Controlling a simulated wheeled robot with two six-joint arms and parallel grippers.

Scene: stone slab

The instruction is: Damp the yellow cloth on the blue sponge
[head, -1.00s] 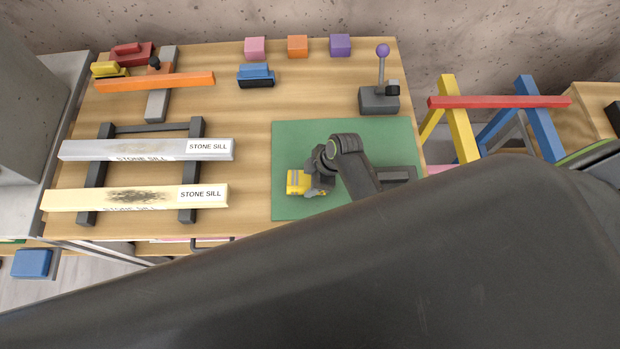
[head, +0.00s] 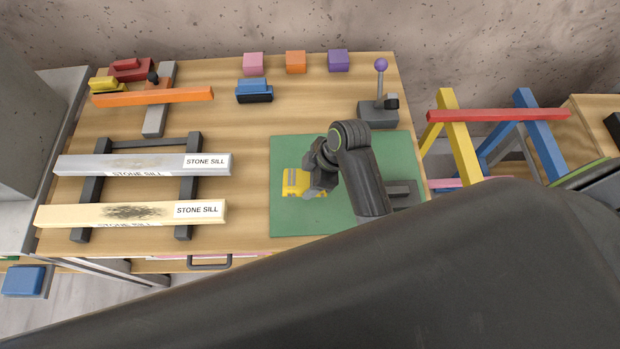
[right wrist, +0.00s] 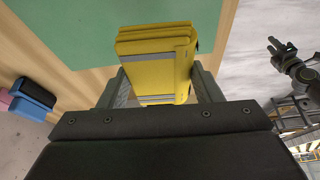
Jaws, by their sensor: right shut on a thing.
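The yellow cloth (head: 294,181) is a folded pad with grey bands, at the green mat in the head view. My right gripper (head: 314,183) is shut on it. In the right wrist view the cloth (right wrist: 157,62) sits between the two fingers (right wrist: 157,92). I cannot tell whether it touches the mat. A plain blue block (head: 23,281), which looks like the blue sponge, lies low at the far left, beyond the bench's front corner. My left gripper (right wrist: 283,50) seems to show small in the right wrist view; its jaw opening is unclear.
Two stone sills, one grey (head: 100,164) and one cream (head: 80,215), lie on dark rails to the left. A blue-topped dark block (head: 254,90) and a purple-knobbed lever (head: 379,108) stand behind the mat.

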